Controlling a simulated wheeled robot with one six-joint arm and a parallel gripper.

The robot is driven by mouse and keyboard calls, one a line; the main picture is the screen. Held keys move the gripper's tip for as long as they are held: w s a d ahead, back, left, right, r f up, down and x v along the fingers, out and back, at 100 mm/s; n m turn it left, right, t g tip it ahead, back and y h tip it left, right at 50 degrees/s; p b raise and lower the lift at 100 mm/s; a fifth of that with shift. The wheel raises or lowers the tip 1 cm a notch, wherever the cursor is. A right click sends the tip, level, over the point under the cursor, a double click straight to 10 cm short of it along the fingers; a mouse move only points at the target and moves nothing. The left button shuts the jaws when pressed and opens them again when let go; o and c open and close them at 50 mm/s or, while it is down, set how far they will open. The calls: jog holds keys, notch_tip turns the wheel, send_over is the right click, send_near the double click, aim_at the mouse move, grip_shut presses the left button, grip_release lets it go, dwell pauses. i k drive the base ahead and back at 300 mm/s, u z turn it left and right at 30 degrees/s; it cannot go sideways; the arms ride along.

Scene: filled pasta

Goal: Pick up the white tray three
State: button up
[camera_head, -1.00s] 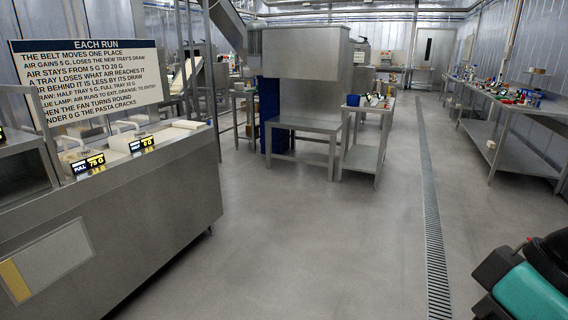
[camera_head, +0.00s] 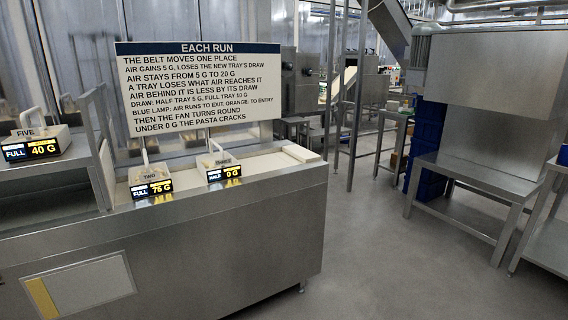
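Three pale trays with upright handles show on the steel unit at the left. One, labelled FIVE (camera_head: 60,138), sits on a raised shelf at the far left, behind a display reading FULL 40 G. One, labelled TWO (camera_head: 146,174), stands on the lower top behind a display reading FULL 75 G. To its right is another tray (camera_head: 220,161) behind a display reading HALF 0 G; its small label is too blurred to read surely, so I cannot tell whether it is tray three. My gripper is not in view.
A rule board headed EACH RUN (camera_head: 200,90) stands behind the trays. The steel unit (camera_head: 200,245) has a solid front. A steel table (camera_head: 470,170) and a large steel machine (camera_head: 490,85) stand at the right. The grey floor (camera_head: 390,260) between is clear.

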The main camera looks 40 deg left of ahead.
aim_at(217, 158)
jog(key=u, duration=0.25)
jog(key=i, duration=1.4)
jog(key=u, duration=1)
jog(key=i, duration=0.9)
jog(key=u, duration=1.6)
jog(key=i, duration=1.05)
jog(key=u, duration=0.55)
